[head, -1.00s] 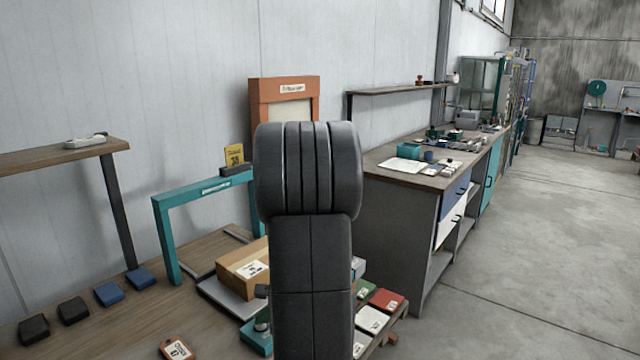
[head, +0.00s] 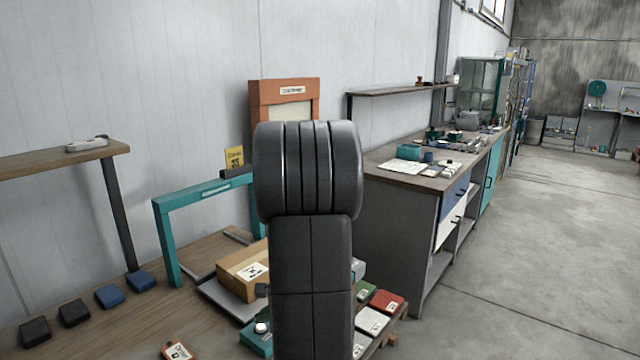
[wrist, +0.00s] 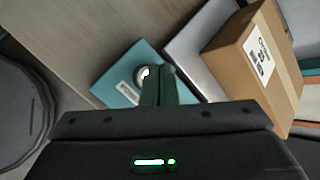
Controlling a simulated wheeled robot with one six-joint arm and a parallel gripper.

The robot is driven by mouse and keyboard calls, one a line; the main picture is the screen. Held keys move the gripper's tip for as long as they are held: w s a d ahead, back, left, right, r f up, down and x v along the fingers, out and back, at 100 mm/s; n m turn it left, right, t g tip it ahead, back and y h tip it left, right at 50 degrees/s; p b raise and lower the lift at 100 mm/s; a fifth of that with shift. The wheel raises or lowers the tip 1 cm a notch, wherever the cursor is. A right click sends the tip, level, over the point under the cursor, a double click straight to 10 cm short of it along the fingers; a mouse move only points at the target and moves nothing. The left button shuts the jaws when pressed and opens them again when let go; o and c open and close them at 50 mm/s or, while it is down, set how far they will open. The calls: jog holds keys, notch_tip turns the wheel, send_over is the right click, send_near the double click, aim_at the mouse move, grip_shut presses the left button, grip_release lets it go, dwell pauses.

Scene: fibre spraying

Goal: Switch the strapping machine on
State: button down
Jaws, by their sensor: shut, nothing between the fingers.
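The teal strapping arch (head: 208,190) stands on the wooden bench, with a pale label on its top bar. A teal box (head: 250,340) with a pale round button (head: 261,328) sits at the bench front, partly behind my arm. In the wrist view the teal box (wrist: 112,88) shows its label, and the button (wrist: 142,73) is right beside my fingertips. My gripper (wrist: 160,72) is shut and empty over the box. I cannot tell whether it touches the button. My gripper is hidden behind my arm in the head view.
A cardboard box (head: 240,272) lies on a grey plate (head: 222,302) beside the teal box. Blue and black blocks line the bench's left side. Red and green items (head: 386,300) lie right of my arm. Grey floor (head: 540,240) is clear at right.

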jog(key=shift+r+p, duration=2.2)
jog(key=shift+r, duration=0.7)
jog(key=c, duration=2.2)
grip_release()
jog(key=shift+f, duration=0.1)
